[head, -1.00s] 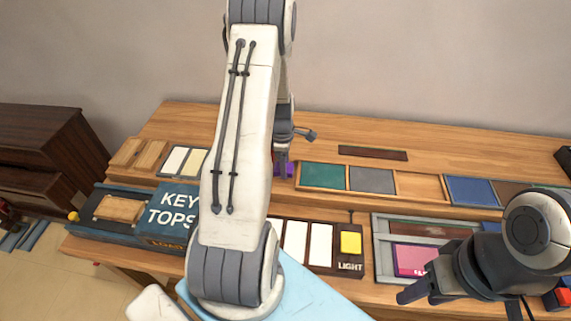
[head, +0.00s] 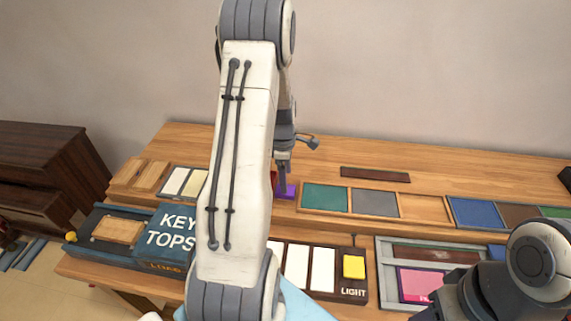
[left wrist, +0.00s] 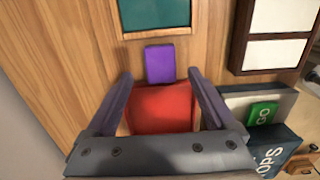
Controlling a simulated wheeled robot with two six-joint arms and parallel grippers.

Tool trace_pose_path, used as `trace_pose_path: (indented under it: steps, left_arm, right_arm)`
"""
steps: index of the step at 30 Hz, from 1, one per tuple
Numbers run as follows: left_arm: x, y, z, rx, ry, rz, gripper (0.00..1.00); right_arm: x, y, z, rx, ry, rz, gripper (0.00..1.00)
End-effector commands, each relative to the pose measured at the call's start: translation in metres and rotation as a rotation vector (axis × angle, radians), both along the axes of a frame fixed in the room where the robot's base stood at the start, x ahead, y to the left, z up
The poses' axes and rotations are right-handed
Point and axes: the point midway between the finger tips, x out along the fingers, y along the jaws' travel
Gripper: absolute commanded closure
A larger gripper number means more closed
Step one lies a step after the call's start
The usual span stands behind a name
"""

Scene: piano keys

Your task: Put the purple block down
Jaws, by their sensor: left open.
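The purple block (head: 290,191) lies on the wooden desk, just left of the teal panel (head: 325,199); my left arm hides part of it. My left gripper (head: 284,168) is over it, pointing down. In the left wrist view, its two fingers (left wrist: 160,76) are spread wide. The purple block (left wrist: 160,63) shows just past and between the fingertips, apart from both. A red piece (left wrist: 160,108) shows between the fingers, nearer the palm. My right gripper (head: 425,314) is at the bottom right, mostly cut off, and its jaws cannot be made out.
A row of inset panels runs right: grey (head: 374,202), bare wood, blue (head: 475,213). The KEY TOPS box (head: 172,232) is at left. White keys (head: 322,269) and a yellow LIGHT button (head: 353,267) are in front. A grey-framed tray (head: 385,268) holds a pink panel (head: 418,284).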

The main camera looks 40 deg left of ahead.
Motion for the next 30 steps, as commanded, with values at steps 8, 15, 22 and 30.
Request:
trace_pose_path:
  steps: [8,15,22,30]
  left_arm:
    - [-0.001,0.003,0.054,0.002,-0.003,0.001,0.11]
    - [-0.002,0.003,0.07,-0.001,0.002,0.001,0.11]
    - [0.002,-0.019,0.078,0.002,-0.005,-0.105,0.11]
    - [-0.011,-0.168,0.119,0.017,-0.046,-0.897,0.11]
  right_arm:
    - [0.0,0.0,-0.009,0.0,0.0,0.0,0.5]
    - [0.0,0.0,-0.01,0.0,0.0,0.0,0.5]
    - [0.0,0.0,-0.01,0.0,0.0,0.0,0.5]
    - [0.0,0.0,-0.01,0.0,0.0,0.0,0.5]
